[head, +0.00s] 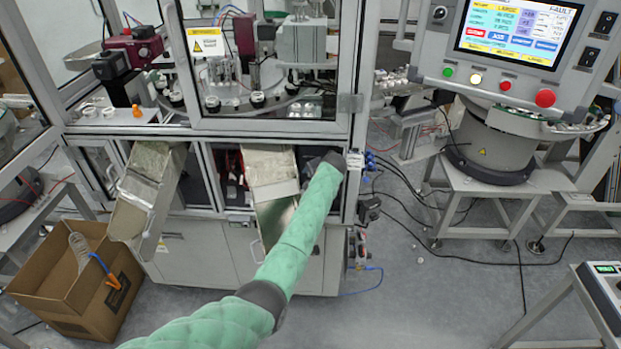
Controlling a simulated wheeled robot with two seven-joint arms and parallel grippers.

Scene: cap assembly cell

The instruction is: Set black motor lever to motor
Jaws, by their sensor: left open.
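My left arm, in a green padded sleeve, reaches up and to the right across the head view. Its dark left gripper (318,166) is at the front of the machine, beside the right metal chute and below the glass door. It is open; the fingers are small and partly hidden by the arm's end. A dark red motor-like unit (138,47) with a black block (110,65) sits at the upper left of the machine. I cannot pick out the black motor lever for certain. My right gripper is not in view.
Two metal chutes (148,185) (268,165) slope from the machine front. A cardboard box (65,305) stands on the floor at left. A control panel (515,45) showing FAULT and a feeder bowl on a stand (492,150) are at right. The middle floor is mostly clear, with cables.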

